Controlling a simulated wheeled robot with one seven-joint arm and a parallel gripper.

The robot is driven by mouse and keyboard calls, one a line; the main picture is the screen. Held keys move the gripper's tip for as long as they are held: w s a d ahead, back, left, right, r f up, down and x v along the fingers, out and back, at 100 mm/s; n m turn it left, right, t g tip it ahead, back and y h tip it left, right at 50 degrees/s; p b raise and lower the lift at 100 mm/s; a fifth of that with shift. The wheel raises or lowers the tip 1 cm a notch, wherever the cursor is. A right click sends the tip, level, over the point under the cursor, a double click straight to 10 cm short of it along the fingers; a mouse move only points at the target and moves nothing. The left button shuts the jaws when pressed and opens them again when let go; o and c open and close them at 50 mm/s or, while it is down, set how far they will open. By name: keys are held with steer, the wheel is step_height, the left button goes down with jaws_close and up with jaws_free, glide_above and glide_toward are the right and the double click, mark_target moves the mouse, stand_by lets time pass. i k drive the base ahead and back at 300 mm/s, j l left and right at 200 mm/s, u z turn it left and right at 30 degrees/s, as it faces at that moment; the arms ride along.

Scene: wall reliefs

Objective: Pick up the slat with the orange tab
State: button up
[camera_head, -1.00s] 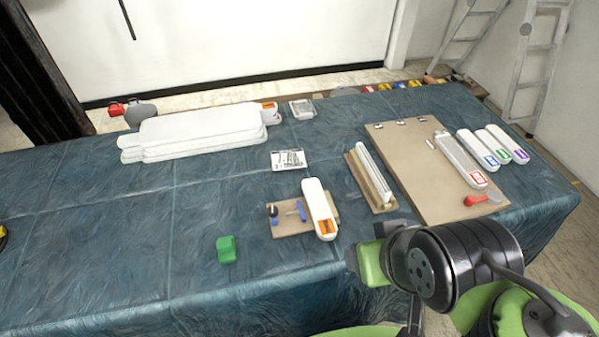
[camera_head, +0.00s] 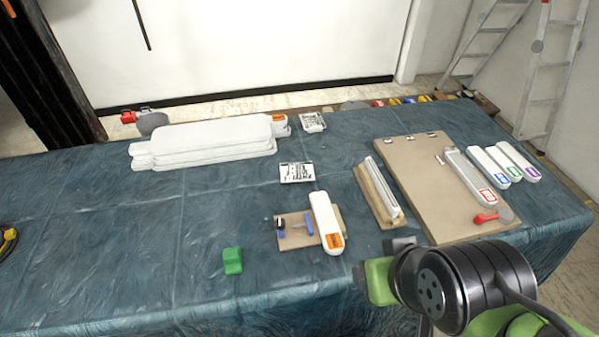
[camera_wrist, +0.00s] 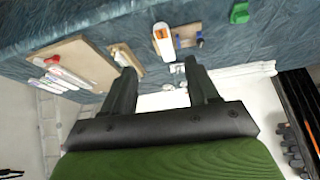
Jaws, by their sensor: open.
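A white slat with an orange tab (camera_head: 325,222) lies across a small brown board (camera_head: 295,240) near the front of the table. Its orange tab is at the near end. The slat also shows in the wrist view (camera_wrist: 163,42), upside down, beyond my fingers. In the head view my arm is at the lower right, to the right of the slat. Another orange mark (camera_head: 279,118) shows at the right end of the white stack (camera_head: 210,142) at the back.
A green block (camera_head: 232,261) stands left of the small board. Blue clamp parts sit on that board. A wooden holder with a pale strip (camera_head: 378,190) and a large brown board (camera_head: 425,195) lie to the right. Slats with red, blue, green and purple tabs lie there.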

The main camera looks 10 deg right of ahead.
mark_target(331, 234)
steer(key=l+u, duration=0.2)
steer(key=u, duration=0.3)
steer(key=k+l+u, duration=0.1)
steer(key=u, duration=0.35)
steer(key=k+l+u, duration=0.1)
steer(key=u, duration=0.4)
steer(key=k+u, duration=0.15)
steer(key=u, duration=0.3)
steer(key=k+l+u, duration=0.1)
steer(key=u, duration=0.4)
steer(key=k+u, duration=0.2)
steer(key=u, duration=0.25)
